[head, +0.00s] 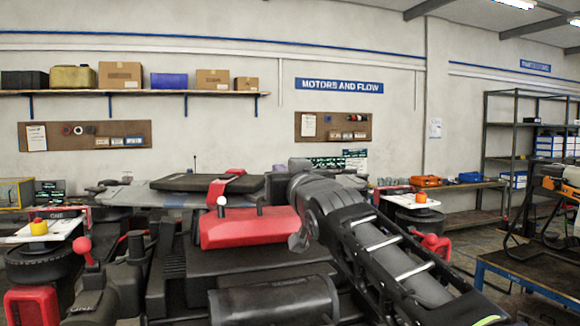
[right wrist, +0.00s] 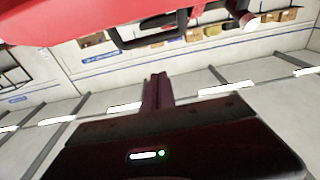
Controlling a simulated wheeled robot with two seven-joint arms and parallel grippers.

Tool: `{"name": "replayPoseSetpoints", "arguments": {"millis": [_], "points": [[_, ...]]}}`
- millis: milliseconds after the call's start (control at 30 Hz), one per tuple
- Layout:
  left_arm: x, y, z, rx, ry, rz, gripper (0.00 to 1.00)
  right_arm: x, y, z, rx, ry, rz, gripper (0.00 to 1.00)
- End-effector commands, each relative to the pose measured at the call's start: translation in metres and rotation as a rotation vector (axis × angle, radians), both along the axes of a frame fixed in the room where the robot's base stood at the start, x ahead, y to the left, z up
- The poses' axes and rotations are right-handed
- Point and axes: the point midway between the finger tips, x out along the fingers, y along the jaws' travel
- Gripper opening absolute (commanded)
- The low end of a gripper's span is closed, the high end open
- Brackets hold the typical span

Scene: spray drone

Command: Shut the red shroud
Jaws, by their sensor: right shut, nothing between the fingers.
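The red shroud (head: 248,228) is a bright red cover in the middle of the head view, on the dark drone body. I cannot tell from its tilt how far open it is. My right arm comes in from the lower right, and its gripper (head: 299,240) is at the shroud's right end, partly hidden by the wrist. In the right wrist view, the right gripper (right wrist: 157,92) has its fingers together with nothing between them. A large red surface (right wrist: 45,20), likely the shroud, fills the upper left there, apart from the fingertips. My left gripper is not seen.
A black flat panel with a red strap (head: 208,182) lies behind the shroud. A white-tipped post (head: 221,207) rises by it. A blue-edged workbench (head: 530,270) is at right.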

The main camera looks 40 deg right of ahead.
Motion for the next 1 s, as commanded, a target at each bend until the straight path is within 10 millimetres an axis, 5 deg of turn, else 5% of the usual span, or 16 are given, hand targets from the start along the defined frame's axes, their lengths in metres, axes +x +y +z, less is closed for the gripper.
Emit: {"name": "replayPoseSetpoints", "arguments": {"millis": [67, 400, 767, 1000], "points": [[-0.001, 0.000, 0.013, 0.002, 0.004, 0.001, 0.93, 0.015, -0.009, 0.005, 0.004, 0.003, -0.004, 0.00], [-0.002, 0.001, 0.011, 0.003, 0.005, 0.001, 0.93, 0.003, -0.002, -0.036, 0.000, 0.000, -0.001, 0.00], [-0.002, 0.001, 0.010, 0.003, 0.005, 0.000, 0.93, 0.002, -0.001, -0.038, 0.000, -0.002, -0.001, 0.00], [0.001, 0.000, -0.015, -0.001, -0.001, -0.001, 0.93, 0.001, -0.001, -0.053, -0.008, -0.026, 0.000, 0.00]]}}
